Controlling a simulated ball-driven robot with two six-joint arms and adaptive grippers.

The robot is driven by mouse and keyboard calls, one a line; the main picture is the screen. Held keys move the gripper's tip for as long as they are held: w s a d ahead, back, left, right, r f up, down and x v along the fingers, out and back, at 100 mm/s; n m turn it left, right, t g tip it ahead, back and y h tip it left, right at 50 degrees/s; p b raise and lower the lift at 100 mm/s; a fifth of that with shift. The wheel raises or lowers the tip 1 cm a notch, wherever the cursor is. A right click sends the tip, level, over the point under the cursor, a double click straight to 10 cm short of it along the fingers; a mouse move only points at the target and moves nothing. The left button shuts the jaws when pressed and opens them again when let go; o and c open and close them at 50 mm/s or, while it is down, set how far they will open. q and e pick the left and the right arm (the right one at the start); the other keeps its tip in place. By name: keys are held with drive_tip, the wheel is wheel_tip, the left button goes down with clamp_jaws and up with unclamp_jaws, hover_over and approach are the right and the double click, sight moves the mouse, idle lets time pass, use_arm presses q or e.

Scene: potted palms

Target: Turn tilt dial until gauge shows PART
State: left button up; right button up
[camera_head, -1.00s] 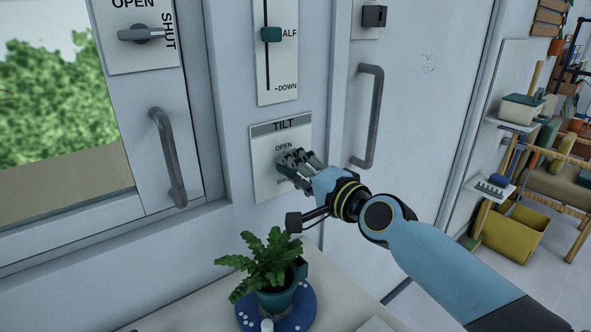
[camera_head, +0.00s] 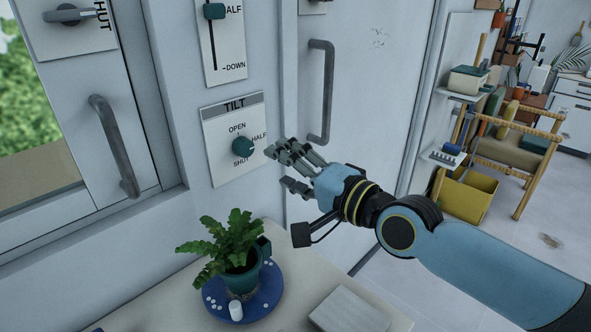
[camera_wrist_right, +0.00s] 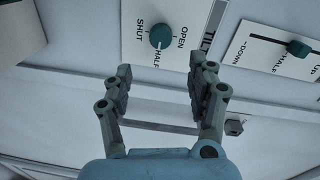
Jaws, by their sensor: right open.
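The tilt dial (camera_head: 243,146) is a round teal knob on the white TILT panel (camera_head: 222,172), marked OPEN, HALF and SHUT. It also shows in the right wrist view (camera_wrist_right: 162,36), where a pale mark on it points toward HALF. My right gripper (camera_head: 278,168) is open and empty, just right of the panel and apart from the dial. In the right wrist view its spread fingers (camera_wrist_right: 161,72) stand below the dial, with nothing between them. I see no gauge reading PART. My left gripper is not in view.
A slider panel (camera_head: 221,45) is above the TILT panel. Grey handles stand on the window frame (camera_head: 114,146) and the door (camera_head: 321,92). Below, a potted fern (camera_head: 234,247) sits on a blue saucer (camera_head: 269,305), near a grey block (camera_head: 349,309).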

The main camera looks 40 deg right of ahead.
drive_tip(key=shift+s+d, duration=0.1)
drive_tip(key=shift+s, duration=1)
